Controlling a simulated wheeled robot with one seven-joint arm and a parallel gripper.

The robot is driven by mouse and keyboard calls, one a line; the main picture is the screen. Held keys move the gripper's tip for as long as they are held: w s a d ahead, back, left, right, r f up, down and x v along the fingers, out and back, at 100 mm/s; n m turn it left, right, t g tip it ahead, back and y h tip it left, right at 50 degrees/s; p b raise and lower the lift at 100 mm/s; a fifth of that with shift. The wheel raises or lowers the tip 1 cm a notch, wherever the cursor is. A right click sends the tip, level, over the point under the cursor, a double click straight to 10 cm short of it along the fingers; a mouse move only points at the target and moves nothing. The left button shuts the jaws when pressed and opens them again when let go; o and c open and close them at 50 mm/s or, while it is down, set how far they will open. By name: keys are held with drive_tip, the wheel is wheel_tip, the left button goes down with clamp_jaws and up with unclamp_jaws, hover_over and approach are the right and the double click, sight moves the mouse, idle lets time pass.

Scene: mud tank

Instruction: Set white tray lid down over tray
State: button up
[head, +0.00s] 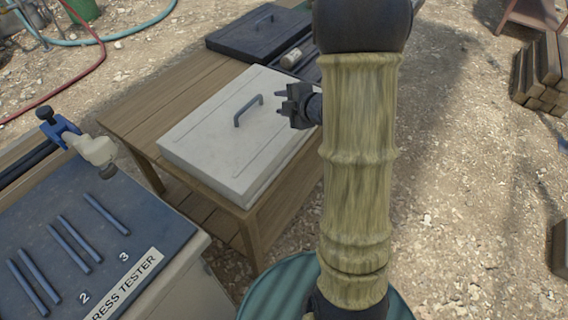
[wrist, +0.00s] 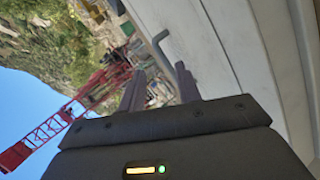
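The white tray lid (head: 222,140) has a grey bar handle (head: 247,110) on top. It lies flat over the white tray (head: 262,192) on a wooden table, and I see no clear gap between them. My gripper (head: 280,96) is just right of the handle, its fingers pointing left toward it. In the wrist view the fingers of my gripper (wrist: 158,86) are apart with nothing held between them. The handle (wrist: 164,48) shows beyond the fingertips, and the pale lid (wrist: 230,50) fills the right side. My arm hides the area right of the tray.
A dark lidded tray (head: 258,32) stands behind, with a beige cylinder (head: 291,59) beside it. The tester bench (head: 70,240) with several dark rods is at front left. Bare wooden table (head: 150,105) shows left of the tray. A teal drum (head: 285,290) stands below my arm.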

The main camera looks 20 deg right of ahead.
drive_tip(key=m+h, duration=0.1)
drive_tip(key=m, duration=0.1)
drive_tip(key=s+m+h, duration=0.1)
drive_tip(key=s+m+g, duration=0.1)
drive_tip(key=m, duration=0.1)
drive_tip(key=shift+s+m+h, duration=0.2)
drive_tip(key=shift+m+h, duration=0.1)
drive_tip(key=shift+h, duration=0.1)
drive_tip(key=s+a+f+m+g, duration=0.1)
drive_tip(key=s+a+m+g, duration=0.1)
drive_tip(key=s+m, duration=0.2)
drive_tip(key=s+a+f+m+g, duration=0.1)
drive_tip(key=s+a+m+g, duration=0.2)
drive_tip(key=s+m, duration=0.2)
drive_tip(key=s+a+f+m+g+h, duration=0.1)
drive_tip(key=s+a+m+g, duration=0.1)
drive_tip(key=s, duration=0.8)
drive_tip(key=shift+a+m+g, duration=0.3)
drive_tip(key=shift+m+g, duration=0.3)
drive_tip(key=shift+m, duration=0.6)
